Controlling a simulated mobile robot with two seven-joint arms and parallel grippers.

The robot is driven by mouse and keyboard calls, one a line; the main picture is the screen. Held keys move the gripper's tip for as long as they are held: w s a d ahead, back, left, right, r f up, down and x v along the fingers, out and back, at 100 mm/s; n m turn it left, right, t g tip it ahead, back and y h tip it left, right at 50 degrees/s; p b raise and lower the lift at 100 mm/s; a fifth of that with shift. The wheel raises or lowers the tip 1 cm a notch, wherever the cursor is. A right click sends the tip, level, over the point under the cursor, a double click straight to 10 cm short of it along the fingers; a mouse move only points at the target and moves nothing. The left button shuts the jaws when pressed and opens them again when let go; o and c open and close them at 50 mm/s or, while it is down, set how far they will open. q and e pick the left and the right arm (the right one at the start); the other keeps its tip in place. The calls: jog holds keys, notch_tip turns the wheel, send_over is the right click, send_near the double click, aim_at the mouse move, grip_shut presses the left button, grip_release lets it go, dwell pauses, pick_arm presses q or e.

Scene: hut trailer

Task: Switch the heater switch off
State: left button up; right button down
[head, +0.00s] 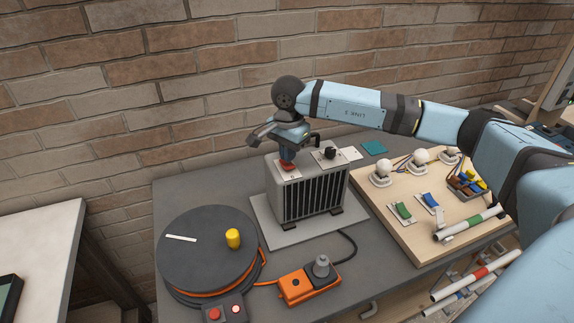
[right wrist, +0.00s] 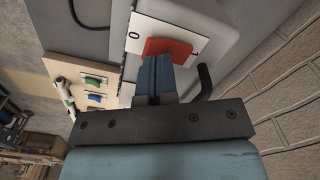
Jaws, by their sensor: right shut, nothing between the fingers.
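The heater (head: 308,187) is a grey box with a dark front grille, standing on a grey plate on the table. Its red rocker switch (head: 287,167) sits on a white plate on top, at the left. In the right wrist view the red switch (right wrist: 168,48) shows large, beside a "0" mark on the white plate (right wrist: 140,34). My right gripper (head: 287,158) points down at the switch with its blue fingers shut and empty. In the right wrist view its fingertips (right wrist: 154,62) overlap the switch's edge; I cannot tell whether they touch. My left gripper is not in view.
A black knob (head: 330,153) and a handle stand on the heater beside the gripper. A cable reel (head: 208,250) and an orange plug box (head: 308,285) are in front. A wooden board (head: 430,235) with bulbs and switches lies right. A brick wall (head: 120,120) rises behind.

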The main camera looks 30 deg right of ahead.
aim_at(289, 165)
jog(key=shift+f+b, duration=0.8)
jog(key=shift+f, duration=0.25)
jog(key=shift+s, duration=0.1)
dwell(0.3)
jog(key=shift+r+p, duration=1.4)
jog(key=shift+r, duration=2.15)
jog(key=shift+f, duration=0.15)
